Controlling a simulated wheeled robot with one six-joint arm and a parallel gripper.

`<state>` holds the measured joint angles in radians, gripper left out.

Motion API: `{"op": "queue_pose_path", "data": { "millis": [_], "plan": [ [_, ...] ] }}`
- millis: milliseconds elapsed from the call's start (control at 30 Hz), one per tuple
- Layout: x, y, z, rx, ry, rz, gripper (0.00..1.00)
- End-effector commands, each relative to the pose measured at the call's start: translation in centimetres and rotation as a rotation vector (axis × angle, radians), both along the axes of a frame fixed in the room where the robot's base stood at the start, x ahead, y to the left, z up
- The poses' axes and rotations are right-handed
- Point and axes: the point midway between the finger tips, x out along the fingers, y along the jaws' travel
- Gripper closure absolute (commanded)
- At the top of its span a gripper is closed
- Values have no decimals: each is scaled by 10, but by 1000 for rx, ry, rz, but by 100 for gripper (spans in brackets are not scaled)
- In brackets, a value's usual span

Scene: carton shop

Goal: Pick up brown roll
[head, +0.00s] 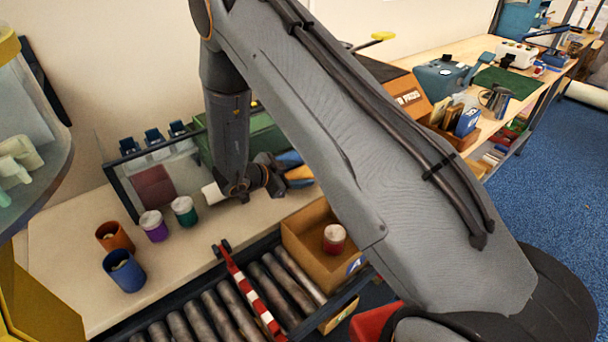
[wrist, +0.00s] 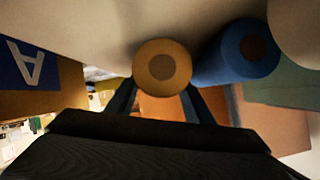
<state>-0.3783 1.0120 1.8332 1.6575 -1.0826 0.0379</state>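The brown roll (wrist: 160,68) faces me end-on in the middle of the wrist view, with a darker core. My gripper (wrist: 162,104) is open, its two dark fingers spread just below and to either side of the roll's end. I cannot tell whether they touch it. In the head view the brown roll (head: 299,174) partly shows just right of my wrist, and my arm hides much of that spot, including the fingertips.
A blue roll (wrist: 238,52) lies close beside the brown one. A white roll (head: 212,193) is left of my wrist. An open carton (head: 304,255) holding a red-and-white can (head: 334,238) stands on the roller conveyor (head: 225,310). Several cups and jars, including a blue cup (head: 124,271), stand left.

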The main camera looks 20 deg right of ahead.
Motion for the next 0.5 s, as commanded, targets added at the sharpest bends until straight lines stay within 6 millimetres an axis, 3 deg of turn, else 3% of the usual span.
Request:
{"op": "queue_pose_path", "data": {
  "millis": [33,167,500],
  "plan": [
    [0,0,0,0,0,0,64],
    [0,0,0,0,0,0,83],
    [0,0,3,0,-1,1,83]
  ]
}}
